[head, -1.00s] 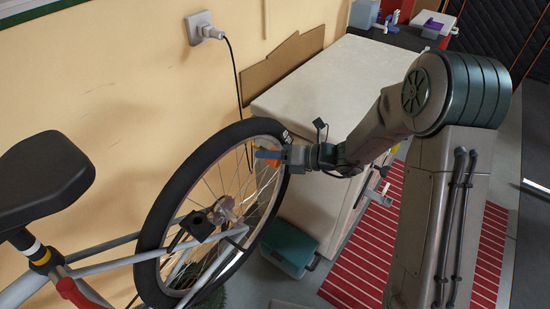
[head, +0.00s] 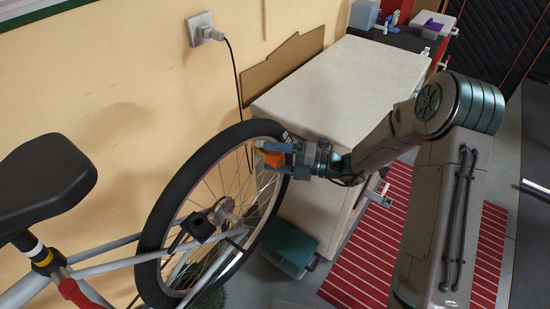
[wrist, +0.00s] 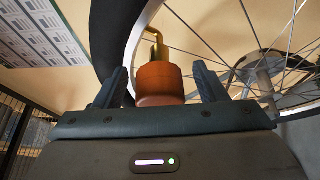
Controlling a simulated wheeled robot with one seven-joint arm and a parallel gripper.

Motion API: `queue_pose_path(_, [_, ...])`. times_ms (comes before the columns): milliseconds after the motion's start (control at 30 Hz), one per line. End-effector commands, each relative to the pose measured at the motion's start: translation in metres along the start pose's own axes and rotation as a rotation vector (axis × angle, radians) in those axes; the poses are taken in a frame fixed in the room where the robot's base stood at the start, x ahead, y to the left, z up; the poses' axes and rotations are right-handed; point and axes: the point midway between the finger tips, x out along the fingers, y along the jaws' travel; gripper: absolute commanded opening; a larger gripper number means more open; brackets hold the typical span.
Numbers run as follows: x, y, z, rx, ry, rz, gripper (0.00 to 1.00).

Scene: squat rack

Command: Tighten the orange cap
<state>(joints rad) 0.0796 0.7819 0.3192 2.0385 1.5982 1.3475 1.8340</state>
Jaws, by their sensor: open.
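The orange cap (wrist: 160,82) sits at the wheel rim, on a brass-coloured valve stem (wrist: 156,48) in the wrist view. In the head view the cap (head: 271,158) shows as a small orange shape inside the wheel. My gripper (wrist: 164,85) is open, with one finger on each side of the cap. In the head view my gripper (head: 270,158) reaches in from the right across the tyre.
The bicycle wheel (head: 165,209) has thin spokes and a hub close to my gripper. The saddle (head: 45,180) is at the left. A pale-topped cabinet (head: 345,85) stands behind, with a teal box (head: 290,246) on the floor. A cable hangs from the wall socket (head: 201,29).

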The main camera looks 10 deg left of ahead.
Motion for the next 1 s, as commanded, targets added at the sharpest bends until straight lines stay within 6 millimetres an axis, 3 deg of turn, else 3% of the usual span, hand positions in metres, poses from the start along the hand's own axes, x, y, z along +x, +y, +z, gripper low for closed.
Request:
queue_pose_path(500, [-0.052,0.002,0.001,0.000,-0.003,0.001,0.65])
queue_pose_path(1000, [-0.058,0.000,0.000,-0.001,0.000,0.000,0.65])
